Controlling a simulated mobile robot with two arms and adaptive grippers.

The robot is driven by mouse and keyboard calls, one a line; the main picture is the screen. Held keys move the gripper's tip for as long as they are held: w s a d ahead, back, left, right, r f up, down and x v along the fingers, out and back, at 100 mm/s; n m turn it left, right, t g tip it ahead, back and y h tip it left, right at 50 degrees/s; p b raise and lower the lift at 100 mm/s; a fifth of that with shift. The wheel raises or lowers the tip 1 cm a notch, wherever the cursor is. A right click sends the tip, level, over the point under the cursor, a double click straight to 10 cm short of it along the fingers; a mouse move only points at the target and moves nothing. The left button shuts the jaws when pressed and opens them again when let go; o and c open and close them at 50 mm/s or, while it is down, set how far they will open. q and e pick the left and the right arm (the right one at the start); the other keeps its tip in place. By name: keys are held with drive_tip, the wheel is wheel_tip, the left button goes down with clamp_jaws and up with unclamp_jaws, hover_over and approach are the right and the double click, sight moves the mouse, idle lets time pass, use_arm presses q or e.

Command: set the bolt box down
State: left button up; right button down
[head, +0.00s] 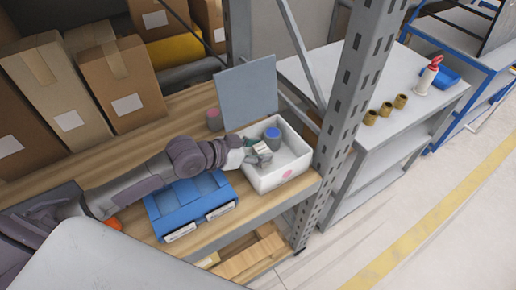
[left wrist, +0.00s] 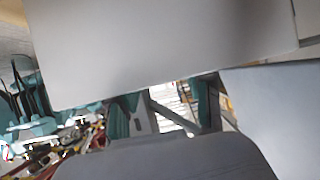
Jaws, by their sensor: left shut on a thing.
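My left gripper (head: 262,156) reaches over the left side of an open white bin (head: 272,182) with a pink dot on its front. It is shut on a small pale box, seemingly the bolt box (head: 262,147), which is partly hidden by the fingers. I cannot tell whether the box touches the bin's floor. A jar with a blue lid (head: 272,134) stands in the bin at the back. In the left wrist view a large pale surface (left wrist: 160,50) fills the upper part, close to the camera. My right gripper is not in view.
The bin stands on a wooden shelf beside a grey perforated post (head: 350,105). A blue box (head: 188,201) lies left of it, a grey panel (head: 247,92) stands behind. Cardboard boxes (head: 122,85) line the back. A grey side table (head: 345,80) is at right.

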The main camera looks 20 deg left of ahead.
use_arm(q)
drive_tip(key=shift+f, duration=0.6)
drive_tip(key=o, duration=1)
drive_tip(key=shift+s, duration=0.1)
drive_tip(key=shift+o, duration=1)
drive_tip(key=shift+f, duration=0.2)
drive_tip(key=shift+d+r, duration=0.1)
drive_tip(key=r+v, duration=0.1)
drive_tip(key=v, duration=1.1)
drive_tip(key=shift+r+b, duration=0.2)
drive_tip(key=shift+b, duration=0.15)
